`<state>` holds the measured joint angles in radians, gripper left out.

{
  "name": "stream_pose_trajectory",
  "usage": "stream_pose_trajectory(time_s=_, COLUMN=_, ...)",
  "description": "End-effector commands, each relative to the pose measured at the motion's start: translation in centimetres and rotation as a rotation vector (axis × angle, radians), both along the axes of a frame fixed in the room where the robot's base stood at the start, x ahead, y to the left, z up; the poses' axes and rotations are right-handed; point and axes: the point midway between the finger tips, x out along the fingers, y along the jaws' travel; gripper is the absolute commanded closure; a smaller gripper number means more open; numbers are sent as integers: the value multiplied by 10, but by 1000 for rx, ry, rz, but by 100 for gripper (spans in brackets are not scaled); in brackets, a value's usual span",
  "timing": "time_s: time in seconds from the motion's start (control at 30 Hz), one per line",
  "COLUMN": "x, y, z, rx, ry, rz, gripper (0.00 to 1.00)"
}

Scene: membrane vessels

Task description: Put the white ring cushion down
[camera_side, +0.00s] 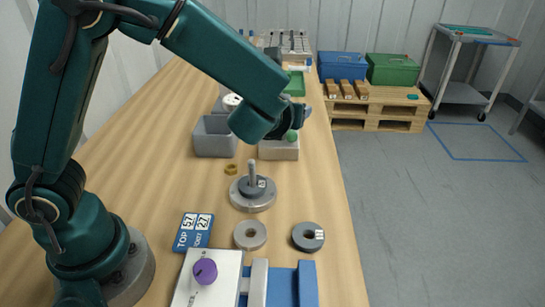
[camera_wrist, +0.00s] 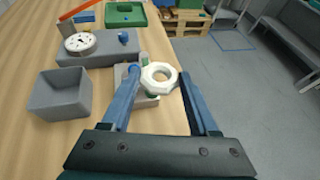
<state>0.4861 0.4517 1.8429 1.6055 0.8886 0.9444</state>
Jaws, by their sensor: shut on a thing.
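The white ring cushion (camera_wrist: 160,88) is between the tips of the two blue fingers of my gripper (camera_wrist: 161,76) in the wrist view. My gripper is shut on it, with its hole facing the camera. A pale block (camera_wrist: 148,101) with a green part on it lies below and behind the ring. In the side view my gripper (camera_side: 297,118) is over the same pale block (camera_side: 278,152), near the right edge of the table. I cannot make out the ring there. Whether the ring touches anything below is unclear.
A grey open bin (camera_side: 214,137) stands left of the block. A metal flange with an upright post (camera_side: 253,190) and two loose rings (camera_side: 250,235) lie nearer the arm. A dial gauge (camera_wrist: 80,43) sits on a grey block. The table's right edge is close.

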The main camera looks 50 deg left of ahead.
Motion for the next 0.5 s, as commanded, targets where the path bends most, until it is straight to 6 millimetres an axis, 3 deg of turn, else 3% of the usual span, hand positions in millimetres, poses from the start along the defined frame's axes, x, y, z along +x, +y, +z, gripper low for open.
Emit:
stream_pose_trajectory(time_s=0.23, x=23, y=-43, z=1, rx=17, ry=-9, rz=-143, gripper=99)
stream_pose_trajectory(time_s=0.5, x=21, y=-39, z=-36, rx=19, ry=-3, rz=-134, gripper=99)
